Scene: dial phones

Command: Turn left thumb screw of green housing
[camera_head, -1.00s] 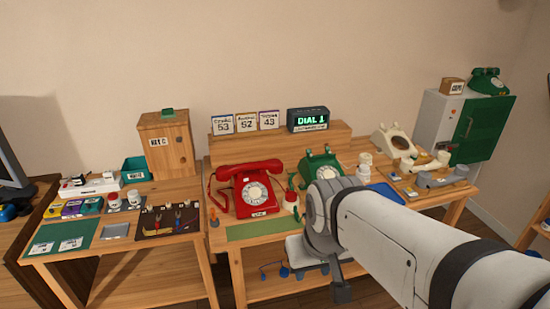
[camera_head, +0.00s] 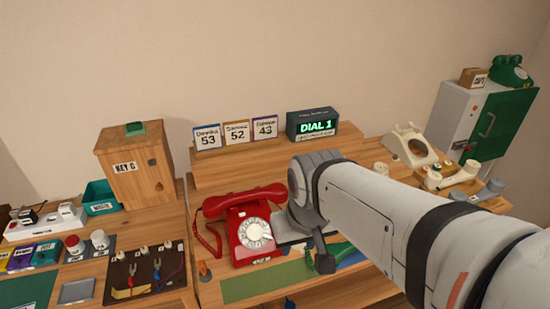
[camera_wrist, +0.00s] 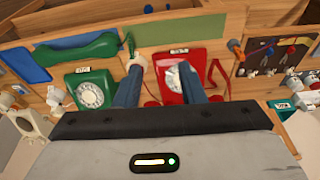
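The green phone (camera_wrist: 88,92), with its pale dial, stands left of my gripper in the wrist view. A green handset-shaped piece (camera_wrist: 76,48) lies beside it. In the head view my arm hides most of the green phone; only a green part (camera_head: 340,255) shows below the arm. I cannot make out a thumb screw in either view. My gripper (camera_wrist: 158,72) is open, its two dark blue fingers apart with nothing visibly held between them. The fingers overlap the gap beside the green phone and part of the red phone (camera_wrist: 182,78) in the picture; contact cannot be told.
The red phone (camera_head: 250,230) stands left of my arm in the head view. A small white piece (camera_wrist: 138,61) is by my left fingertip. A blue tray (camera_wrist: 30,66) and green mat (camera_wrist: 185,28) lie on the bench. A wooden box (camera_head: 136,165) stands at left.

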